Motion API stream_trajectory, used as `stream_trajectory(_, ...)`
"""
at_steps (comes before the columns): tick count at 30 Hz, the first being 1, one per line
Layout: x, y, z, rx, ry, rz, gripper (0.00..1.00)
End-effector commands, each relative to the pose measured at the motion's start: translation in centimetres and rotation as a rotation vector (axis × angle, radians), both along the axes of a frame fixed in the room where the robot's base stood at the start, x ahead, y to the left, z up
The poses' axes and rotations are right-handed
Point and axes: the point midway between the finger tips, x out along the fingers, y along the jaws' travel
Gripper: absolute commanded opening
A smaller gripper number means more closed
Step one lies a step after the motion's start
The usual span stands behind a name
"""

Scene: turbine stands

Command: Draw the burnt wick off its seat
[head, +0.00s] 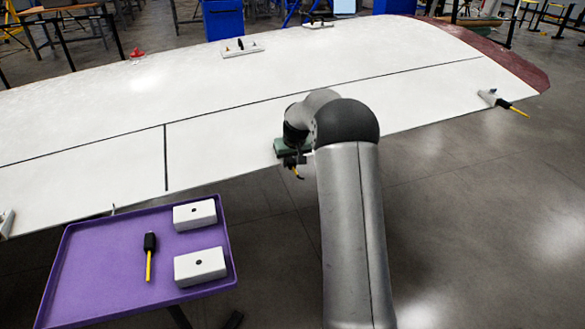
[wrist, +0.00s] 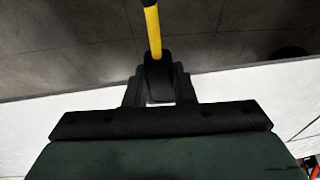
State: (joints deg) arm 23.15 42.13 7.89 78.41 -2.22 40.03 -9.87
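A wick with a yellow rod (wrist: 152,28) and a black body (wrist: 159,75) is at the trailing edge of the white wing panel (head: 100,150). My gripper (wrist: 160,88) has one dark finger flush against each side of the black body and looks shut on it. In the head view the yellow rod (head: 298,174) points down past the panel edge beside my gripper (head: 293,162). The seat is mostly hidden by my gripper; I cannot tell whether the wick is still in it. No burn marks can be made out.
A purple tray (head: 75,285) at lower left holds a black-and-yellow wick (head: 149,258) and two white blocks with holes (head: 195,214), (head: 200,267). Another wick (head: 505,102) sits at the panel's right edge. Fittings, including one with a black top (head: 241,47), stand on the panel. Open floor lies right.

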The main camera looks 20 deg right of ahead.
Motion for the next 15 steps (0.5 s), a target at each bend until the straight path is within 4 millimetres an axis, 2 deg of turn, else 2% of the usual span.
stream_trajectory(15,-0.8,0.07,-0.06,0.0,-0.001,-0.001,0.0)
